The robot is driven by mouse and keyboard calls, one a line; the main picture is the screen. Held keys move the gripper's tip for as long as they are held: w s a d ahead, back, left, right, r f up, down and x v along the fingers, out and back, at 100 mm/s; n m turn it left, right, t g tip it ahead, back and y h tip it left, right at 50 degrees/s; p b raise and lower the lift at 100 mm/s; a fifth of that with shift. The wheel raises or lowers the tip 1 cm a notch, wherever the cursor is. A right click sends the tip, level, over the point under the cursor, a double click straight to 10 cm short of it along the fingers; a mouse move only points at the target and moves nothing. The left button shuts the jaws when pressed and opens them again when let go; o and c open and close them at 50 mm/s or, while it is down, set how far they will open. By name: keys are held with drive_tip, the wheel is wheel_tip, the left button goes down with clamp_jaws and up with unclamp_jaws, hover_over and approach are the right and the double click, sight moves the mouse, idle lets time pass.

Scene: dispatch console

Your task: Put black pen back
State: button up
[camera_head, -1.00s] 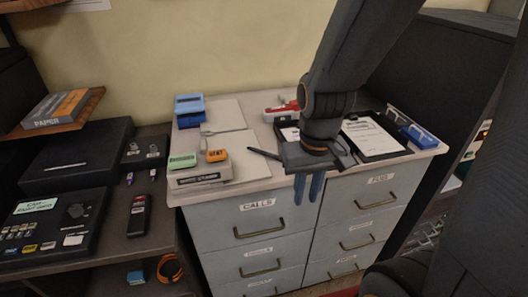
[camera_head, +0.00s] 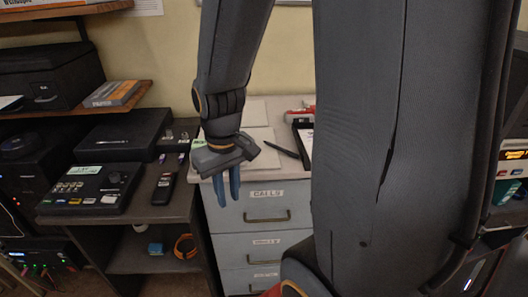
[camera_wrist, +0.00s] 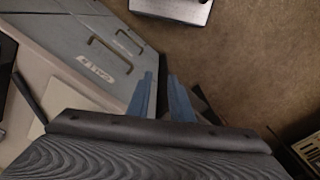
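A thin black pen-like object (camera_head: 283,150) lies on the light top of the drawer cabinet (camera_head: 262,197), just left of a dark tray. A dark elongated item (camera_wrist: 28,97), probably the same one, shows at the left of the wrist view. My gripper (camera_head: 229,192) hangs in front of the cabinet's left part, left of the pen and apart from it. Its two blue fingers point down. In the wrist view the fingers (camera_wrist: 160,80) stand a little apart with nothing visible between them. My arm hides the cabinet's right side.
The dark tray (camera_head: 303,140) is partly hidden by my arm. A lower dark desk at the left holds a button console (camera_head: 85,190) and a black handset (camera_head: 164,188). An orange cable coil (camera_head: 185,246) lies on the shelf below. Floor shows in the wrist view.

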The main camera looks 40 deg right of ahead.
drive_tip(key=shift+n+g, duration=0.3)
drive_tip(key=shift+n, duration=0.6)
drive_tip(key=w+d+r, duration=0.1)
drive_tip(key=w+d, duration=0.1)
drive_tip(key=d, duration=0.2)
drive_tip(key=w+d+r+p, duration=0.1)
drive_tip(key=w+d, duration=0.1)
drive_tip(key=d, duration=0.2)
drive_tip(key=w+d+r+p, duration=0.1)
drive_tip(key=w+d+r, duration=0.1)
drive_tip(key=d, duration=0.2)
drive_tip(key=shift+d, duration=0.3)
wheel_tip(320, 180, up, 3)
drive_tip(key=n+p, duration=0.2)
hover_over(281, 149)
drive_tip(key=s+d, duration=0.2)
drive_tip(key=s, duration=0.1)
drive_tip(key=shift+s+d+f+y, duration=0.1)
drive_tip(key=shift+s+d+y, duration=0.1)
drive_tip(key=shift+y, duration=0.2)
drive_tip(key=shift+d+f, duration=0.1)
drive_tip(key=shift+f, duration=0.2)
drive_tip(key=shift+a+f+p, duration=0.15)
drive_tip(key=shift+f+p, duration=0.6)
drive_tip(key=shift+f, duration=1.05)
drive_tip(key=shift+a+f+p, duration=0.1)
drive_tip(key=shift+f+p, duration=0.6)
drive_tip(key=shift+f, duration=1.05)
clamp_jaws()
